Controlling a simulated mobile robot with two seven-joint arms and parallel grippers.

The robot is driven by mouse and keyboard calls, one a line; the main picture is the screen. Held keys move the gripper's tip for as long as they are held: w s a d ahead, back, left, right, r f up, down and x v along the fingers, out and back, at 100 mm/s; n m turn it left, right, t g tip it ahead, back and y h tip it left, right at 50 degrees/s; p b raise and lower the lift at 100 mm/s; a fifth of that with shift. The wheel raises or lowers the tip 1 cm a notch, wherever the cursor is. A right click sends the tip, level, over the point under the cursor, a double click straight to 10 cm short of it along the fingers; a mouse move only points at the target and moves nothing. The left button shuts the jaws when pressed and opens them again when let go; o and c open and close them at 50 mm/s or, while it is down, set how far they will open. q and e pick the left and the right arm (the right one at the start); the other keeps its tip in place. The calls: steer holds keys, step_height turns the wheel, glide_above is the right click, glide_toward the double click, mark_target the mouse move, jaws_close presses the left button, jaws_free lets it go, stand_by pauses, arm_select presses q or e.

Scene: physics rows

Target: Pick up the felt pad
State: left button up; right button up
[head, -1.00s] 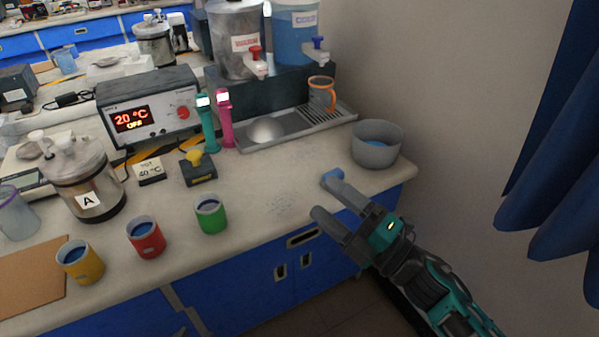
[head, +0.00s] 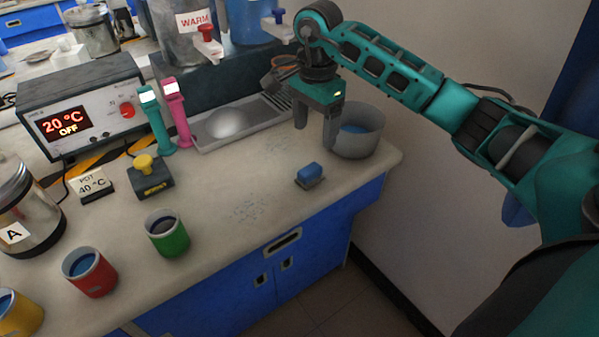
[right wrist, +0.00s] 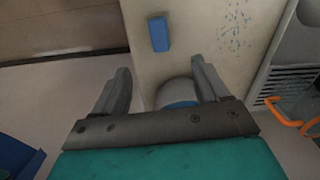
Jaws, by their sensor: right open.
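The felt pad (head: 310,175), a small block with a blue top and a grey lower part, lies on the counter near its front edge. In the right wrist view its blue top (right wrist: 158,34) shows beyond my fingertips. My right gripper (head: 315,132) is open with nothing held, fingers pointing down, at the near left side of the grey bowl and farther back than the pad. In the right wrist view the gripper (right wrist: 160,82) has the bowl showing between its fingers. My left gripper is not in view.
The grey bowl (head: 367,145) with blue inside stands at the counter's right end. Behind my gripper are a drip tray (head: 205,143) and dispensers. Green (head: 175,240) and red (head: 95,280) cups stand left. Counter around the pad is clear, with faint blue marks (head: 247,211).

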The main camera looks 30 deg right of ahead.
glide_above(312, 167)
step_height(312, 167, down, 5)
steer(key=shift+s+d+f, duration=0.1)
steer(key=shift+f, duration=3.1)
steer(key=c, duration=1.1)
steer(key=shift+r, duration=0.1)
steer(key=shift+c, duration=0.2)
step_height(312, 167, up, 20)
steer(key=p, duration=0.1)
steer(key=shift+p, duration=0.35)
